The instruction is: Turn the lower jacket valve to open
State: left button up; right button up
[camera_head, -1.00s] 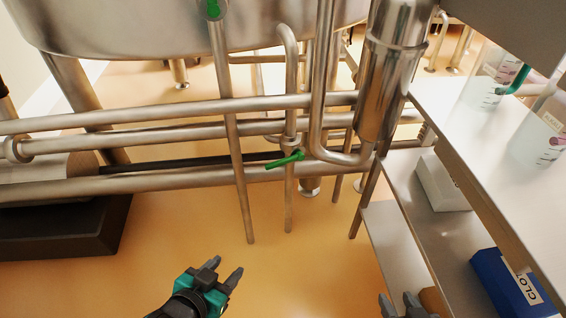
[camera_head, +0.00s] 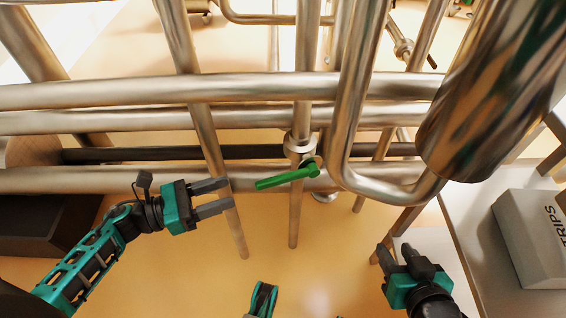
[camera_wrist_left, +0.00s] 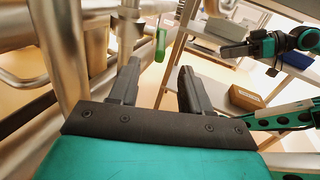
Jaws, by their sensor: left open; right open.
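The lower jacket valve has a green lever handle (camera_head: 285,178) on a vertical steel pipe, just below a round fitting (camera_head: 299,146). The lever points left and slightly down, across the pipe. My left gripper (camera_head: 229,194) is open and empty, to the left of the lever's free end, with its fingers pointing right. In the left wrist view the green handle (camera_wrist_left: 161,44) shows beyond and between the open fingers (camera_wrist_left: 158,72), apart from them. My right gripper (camera_head: 394,250) is open and empty, lower right of the valve; it also shows in the left wrist view (camera_wrist_left: 224,51).
Horizontal steel pipes (camera_head: 120,92) run behind the valve, and a slanted leg (camera_head: 205,130) stands close to my left gripper. A bent pipe (camera_head: 350,120) and a thick steel cylinder (camera_head: 490,100) are to the right. A shelf with a grey box (camera_head: 530,235) is at far right.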

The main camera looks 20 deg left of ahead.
aim_at(277, 178)
pick_arm(q)
jog(key=shift+m+g, duration=0.3)
jog(key=shift+m, duration=0.2)
jog(key=x, duration=1.2)
jog(key=shift+w+d, duration=0.2)
jog(key=shift+d, duration=0.15)
grip_shut()
